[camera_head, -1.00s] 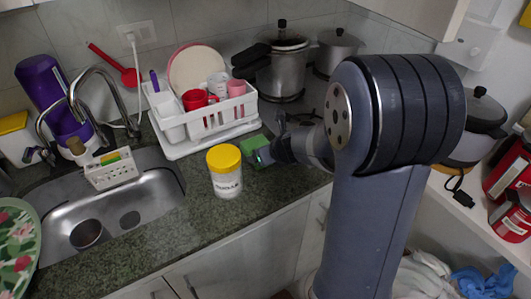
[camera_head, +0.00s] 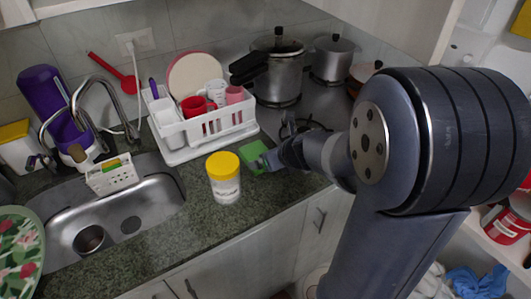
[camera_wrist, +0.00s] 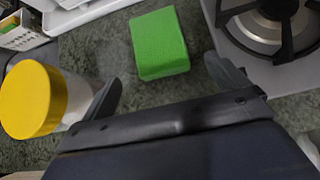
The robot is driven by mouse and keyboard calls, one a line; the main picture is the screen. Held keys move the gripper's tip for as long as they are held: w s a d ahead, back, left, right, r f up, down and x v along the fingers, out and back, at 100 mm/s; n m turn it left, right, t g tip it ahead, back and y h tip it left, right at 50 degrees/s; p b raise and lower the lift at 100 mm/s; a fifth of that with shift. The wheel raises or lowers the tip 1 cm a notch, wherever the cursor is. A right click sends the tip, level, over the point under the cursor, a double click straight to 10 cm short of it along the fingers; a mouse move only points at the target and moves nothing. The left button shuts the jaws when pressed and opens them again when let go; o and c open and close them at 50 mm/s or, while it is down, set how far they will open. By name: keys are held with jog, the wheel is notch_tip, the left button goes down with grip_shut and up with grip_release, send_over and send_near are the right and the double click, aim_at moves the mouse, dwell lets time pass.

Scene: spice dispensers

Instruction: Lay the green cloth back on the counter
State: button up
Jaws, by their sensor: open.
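The green cloth (camera_head: 254,156), a small folded rectangle like a thick pad, lies on the dark speckled counter (camera_head: 180,235) between the yellow-lidded jar and the stove. In the wrist view the green cloth (camera_wrist: 160,43) shows whole, with bare counter around it. My gripper (camera_head: 272,160) is just to the right of the cloth in the head view. In the wrist view my gripper (camera_wrist: 168,84) has its two fingers spread wide and nothing between them. The cloth is beyond the fingertips, apart from them.
A white jar with a yellow lid (camera_head: 223,178) stands close to the left finger; its lid also shows in the wrist view (camera_wrist: 32,98). A white dish rack (camera_head: 190,145) is behind. The stove (camera_head: 290,122) is at the right, the sink (camera_head: 125,215) at the left.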

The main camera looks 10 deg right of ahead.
jog(key=p+v, duration=0.1)
jog(key=v, duration=0.4)
jog(key=shift+s+r, duration=0.1)
jog(key=shift+s, duration=0.05)
